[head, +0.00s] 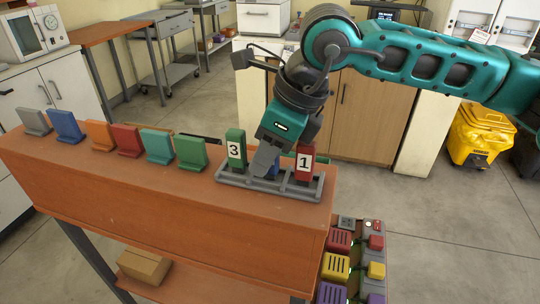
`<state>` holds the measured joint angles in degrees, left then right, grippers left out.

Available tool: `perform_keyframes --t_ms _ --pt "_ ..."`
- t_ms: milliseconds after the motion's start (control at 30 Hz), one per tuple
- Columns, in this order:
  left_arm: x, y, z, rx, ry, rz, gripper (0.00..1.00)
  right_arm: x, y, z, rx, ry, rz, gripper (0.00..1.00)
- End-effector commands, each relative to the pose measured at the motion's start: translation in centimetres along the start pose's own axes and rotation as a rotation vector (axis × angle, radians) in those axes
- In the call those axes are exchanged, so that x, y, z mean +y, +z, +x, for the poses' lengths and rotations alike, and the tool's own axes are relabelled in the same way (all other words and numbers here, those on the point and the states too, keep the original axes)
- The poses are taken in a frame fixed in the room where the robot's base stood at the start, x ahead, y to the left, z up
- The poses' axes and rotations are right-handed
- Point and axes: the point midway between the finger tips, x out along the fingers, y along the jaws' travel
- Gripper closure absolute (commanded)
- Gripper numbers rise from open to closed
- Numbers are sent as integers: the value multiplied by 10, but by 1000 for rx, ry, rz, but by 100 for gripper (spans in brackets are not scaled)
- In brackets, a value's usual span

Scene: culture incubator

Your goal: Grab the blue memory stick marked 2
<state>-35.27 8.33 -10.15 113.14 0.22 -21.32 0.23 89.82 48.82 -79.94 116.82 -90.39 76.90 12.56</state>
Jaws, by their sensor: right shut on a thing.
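The blue memory stick (275,168) stands in the grey rack (272,185) at the right end of the long wooden bench. It is mostly hidden behind my right gripper, and its number cannot be seen. A green stick marked 3 (236,150) stands to its left and a red stick marked 1 (304,162) to its right, in the same rack. My right gripper (266,168) points down between these two, shut on the blue stick. My left gripper is not in view.
A panel of coloured blocks (350,262) is below right. A yellow bin (480,135) stands on the floor at right.

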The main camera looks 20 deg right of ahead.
Motion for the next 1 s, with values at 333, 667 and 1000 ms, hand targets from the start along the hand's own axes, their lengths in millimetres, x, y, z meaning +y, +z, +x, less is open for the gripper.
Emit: perform_keyframes --t_ms 333,667,1000 --pt "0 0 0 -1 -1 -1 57 0 0 0 0 -1 0 100" --pt "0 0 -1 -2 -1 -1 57 0 6 -12 -2 -2 0 100" --pt "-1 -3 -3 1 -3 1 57 0 33 -75 -5 -3 -2 100"
